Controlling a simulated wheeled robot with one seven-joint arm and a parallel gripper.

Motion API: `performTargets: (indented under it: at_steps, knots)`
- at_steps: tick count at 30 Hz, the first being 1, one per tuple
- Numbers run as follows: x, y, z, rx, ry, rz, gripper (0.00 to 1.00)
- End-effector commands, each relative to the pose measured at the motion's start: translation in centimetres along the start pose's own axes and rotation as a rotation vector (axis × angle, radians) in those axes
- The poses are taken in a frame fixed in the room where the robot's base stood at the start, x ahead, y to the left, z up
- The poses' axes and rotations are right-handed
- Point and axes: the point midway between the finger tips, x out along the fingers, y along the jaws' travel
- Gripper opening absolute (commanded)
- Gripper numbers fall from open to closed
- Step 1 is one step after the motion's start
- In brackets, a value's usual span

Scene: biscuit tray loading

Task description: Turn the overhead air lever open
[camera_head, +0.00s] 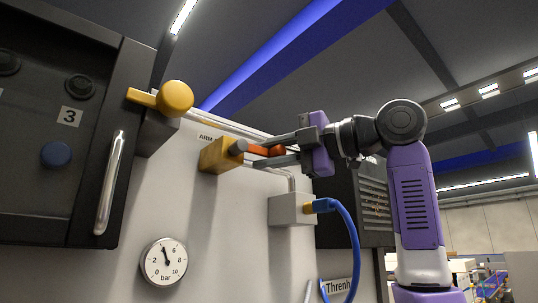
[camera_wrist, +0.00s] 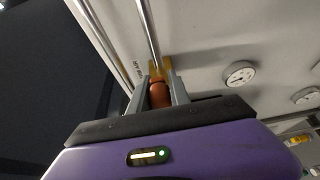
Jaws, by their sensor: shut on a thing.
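The overhead air lever (camera_head: 268,151) is an orange-red handle on a yellow valve body (camera_head: 216,155) with a grey hub, high on the pale wall panel. It points right, roughly along the pipe, in the head view. My gripper (camera_head: 275,149) reaches in from the right with its fingers on both sides of the handle. In the wrist view my gripper (camera_wrist: 162,95) is shut on the lever (camera_wrist: 159,93), with the yellow valve body (camera_wrist: 160,68) just beyond the fingertips. Part of the handle is hidden by the fingers.
A yellow knob (camera_head: 175,98) sits up and left of the valve. A dark cabinet door with a metal handle (camera_head: 110,182) is at left. A pressure gauge (camera_head: 164,261) hangs below. A grey box (camera_head: 291,208) with a blue hose (camera_head: 350,245) is below my gripper.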

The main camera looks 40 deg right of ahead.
Motion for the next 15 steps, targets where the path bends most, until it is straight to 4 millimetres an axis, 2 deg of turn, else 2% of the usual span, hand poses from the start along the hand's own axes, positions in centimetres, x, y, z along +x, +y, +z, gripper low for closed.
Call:
performTargets:
  at_steps: [5,6,9,15]
  knots:
    - [-0.02,0.15,-0.19,-0.004,0.002,0.003,0.0]
    - [-0.02,0.15,-0.19,-0.004,0.002,0.003,0.29]
    - [-0.01,0.14,-0.16,-0.003,0.002,0.003,0.45]
    - [-0.01,0.07,-0.07,-0.001,0.001,0.002,0.45]
